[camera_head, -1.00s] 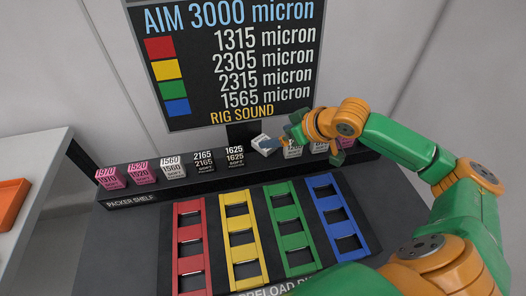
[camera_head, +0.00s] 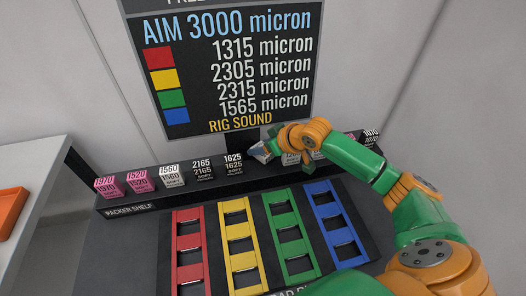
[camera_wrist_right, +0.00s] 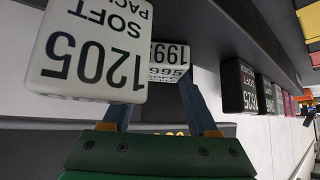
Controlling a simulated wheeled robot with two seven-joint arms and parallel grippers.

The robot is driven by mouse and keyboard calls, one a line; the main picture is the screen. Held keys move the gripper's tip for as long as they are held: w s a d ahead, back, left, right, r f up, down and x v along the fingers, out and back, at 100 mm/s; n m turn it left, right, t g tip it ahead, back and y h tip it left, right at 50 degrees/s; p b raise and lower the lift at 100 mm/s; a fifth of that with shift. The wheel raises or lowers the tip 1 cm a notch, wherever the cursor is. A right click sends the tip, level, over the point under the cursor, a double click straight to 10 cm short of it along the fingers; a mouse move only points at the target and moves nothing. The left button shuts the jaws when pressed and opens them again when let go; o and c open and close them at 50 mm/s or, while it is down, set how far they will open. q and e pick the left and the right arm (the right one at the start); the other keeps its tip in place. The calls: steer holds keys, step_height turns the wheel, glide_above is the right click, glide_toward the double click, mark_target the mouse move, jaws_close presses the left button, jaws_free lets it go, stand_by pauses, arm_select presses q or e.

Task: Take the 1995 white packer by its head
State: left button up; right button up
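The white 1995 packer (camera_head: 259,153) stands on the packer shelf (camera_head: 133,209), just right of the black 1625 packer; the right gripper partly covers it. It also shows in the right wrist view (camera_wrist_right: 168,56), with upside-down print, beyond the white 1205 packer (camera_wrist_right: 92,58). My right gripper (camera_head: 269,147) is at the 1995 packer. In the right wrist view its blue fingers (camera_wrist_right: 160,85) stand apart and point at the packer. The right fingertip overlaps the packer's edge; the left fingertip is hidden behind the 1205 packer. I cannot tell whether they touch it. My left gripper is not in view.
The black 1625 packer (camera_head: 233,166) stands close on the left and the 1205 packer (camera_head: 290,158) close on the right. More packers line the shelf both ways. A sign (camera_head: 235,75) rises behind. Red, yellow, green and blue racks (camera_head: 240,262) lie in front.

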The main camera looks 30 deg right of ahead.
jaws_close()
steer(key=s+a+r+p, duration=0.1)
steer(key=s+r+p, duration=0.2)
steer(key=s, duration=0.3)
steer(key=s+a+r+p, duration=0.2)
steer(key=s+r+p, duration=0.1)
steer(key=s+r, duration=0.2)
steer(key=s, duration=0.2)
steer(key=shift+s+a, duration=0.3)
steer(key=shift+w, duration=0.1)
